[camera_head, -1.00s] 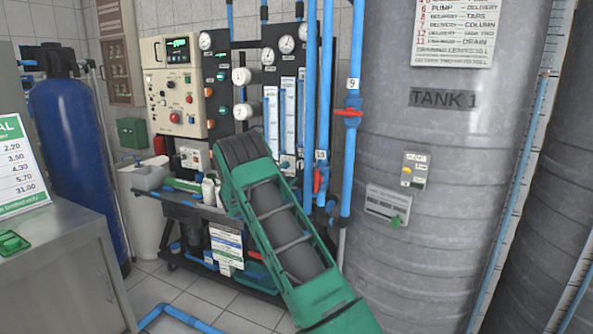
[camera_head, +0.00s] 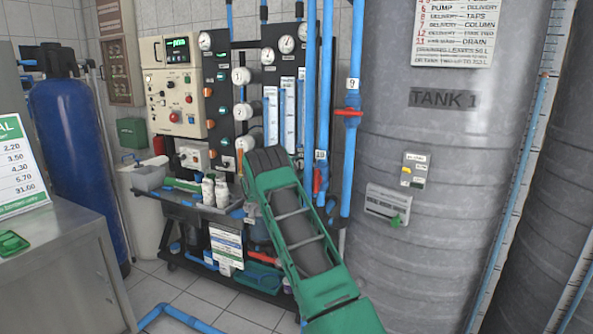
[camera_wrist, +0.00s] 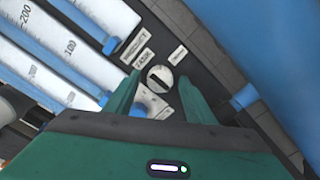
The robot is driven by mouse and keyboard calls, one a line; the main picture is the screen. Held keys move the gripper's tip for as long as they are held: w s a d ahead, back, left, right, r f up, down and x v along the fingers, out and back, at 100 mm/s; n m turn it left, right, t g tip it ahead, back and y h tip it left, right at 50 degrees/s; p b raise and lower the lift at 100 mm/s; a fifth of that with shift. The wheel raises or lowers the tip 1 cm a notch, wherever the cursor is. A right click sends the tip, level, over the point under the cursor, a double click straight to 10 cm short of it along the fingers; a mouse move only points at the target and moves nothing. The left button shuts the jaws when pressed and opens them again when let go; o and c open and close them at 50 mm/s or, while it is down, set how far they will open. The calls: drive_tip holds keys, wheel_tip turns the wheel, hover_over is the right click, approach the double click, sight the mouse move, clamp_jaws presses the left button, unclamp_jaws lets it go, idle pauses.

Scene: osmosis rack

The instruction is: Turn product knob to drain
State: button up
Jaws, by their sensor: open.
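In the wrist view, a small round white knob (camera_wrist: 160,78) with a dark pointer bar sits on the dark panel. A label beside it seems to read PRODUCT, with TANK on a smaller label below; a third label at right is too blurred to read. My gripper (camera_wrist: 160,74) is open, its two green fingers on either side of the knob in the picture. I cannot tell whether they touch it or how far away it is. In the head view, my arm hides the fingers and this knob in front of the rack panel (camera_head: 222,128).
Blue vertical pipes (camera_head: 355,60) with red valve handles stand close right of my arm. White bottles (camera_head: 222,192) stand on the rack's shelf. The grey tank (camera_head: 440,150) is at right, a steel counter (camera_head: 70,260) at left.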

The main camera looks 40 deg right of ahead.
drive_tip(key=shift+c, duration=0.5)
drive_tip(key=c, duration=1)
drive_tip(key=shift+o, duration=0.2)
